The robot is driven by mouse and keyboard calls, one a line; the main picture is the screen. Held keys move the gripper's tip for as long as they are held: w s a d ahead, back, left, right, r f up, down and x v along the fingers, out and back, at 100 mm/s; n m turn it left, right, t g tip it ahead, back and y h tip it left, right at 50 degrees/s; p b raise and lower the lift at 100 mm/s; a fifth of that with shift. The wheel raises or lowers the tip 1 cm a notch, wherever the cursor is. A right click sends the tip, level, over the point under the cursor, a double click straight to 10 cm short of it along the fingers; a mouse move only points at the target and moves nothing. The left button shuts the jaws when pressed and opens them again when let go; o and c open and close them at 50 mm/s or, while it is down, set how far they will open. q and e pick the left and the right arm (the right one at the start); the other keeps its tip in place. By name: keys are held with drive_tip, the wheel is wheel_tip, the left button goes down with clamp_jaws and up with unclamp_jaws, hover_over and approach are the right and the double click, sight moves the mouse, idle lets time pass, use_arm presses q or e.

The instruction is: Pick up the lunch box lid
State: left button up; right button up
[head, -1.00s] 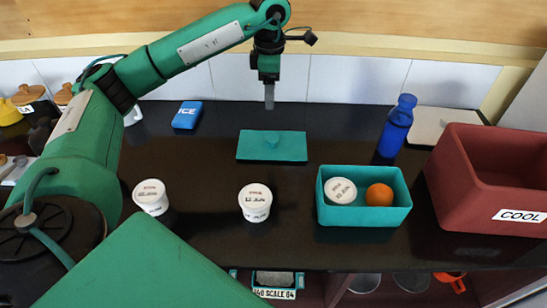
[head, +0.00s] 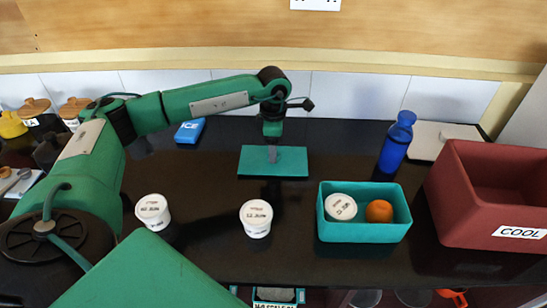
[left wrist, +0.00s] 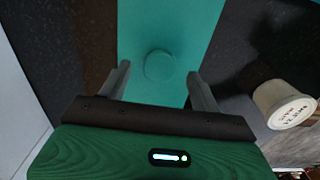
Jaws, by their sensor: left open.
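The teal lunch box lid (head: 290,161) lies flat on the dark counter. Its round knob (left wrist: 159,65) shows in the left wrist view, centred ahead of the fingers. My left gripper (head: 272,155) points down over the lid; in the left wrist view its fingers (left wrist: 157,82) are spread apart, one to each side of the knob's line. Whether the fingers touch the lid cannot be told. The teal lunch box (head: 364,232) stands front right of the lid, holding a white lidded cup (head: 341,206) and an orange (head: 379,211). My right gripper is not in view.
Two white lidded cups (head: 153,211) (head: 256,218) stand in front of the lid. A blue ice pack (head: 190,131) lies back left. A blue bottle (head: 396,142) and red COOL crate (head: 492,207) stand right. The counter around the lid is clear.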

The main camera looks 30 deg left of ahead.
use_arm(q)
drive_tip(key=shift+f, duration=1.1)
drive_tip(key=c, duration=1)
drive_tip(key=shift+c, duration=0.2)
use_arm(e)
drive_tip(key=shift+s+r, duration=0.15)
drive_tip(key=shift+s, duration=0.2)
use_arm(q)
drive_tip(key=shift+r, duration=0.15)
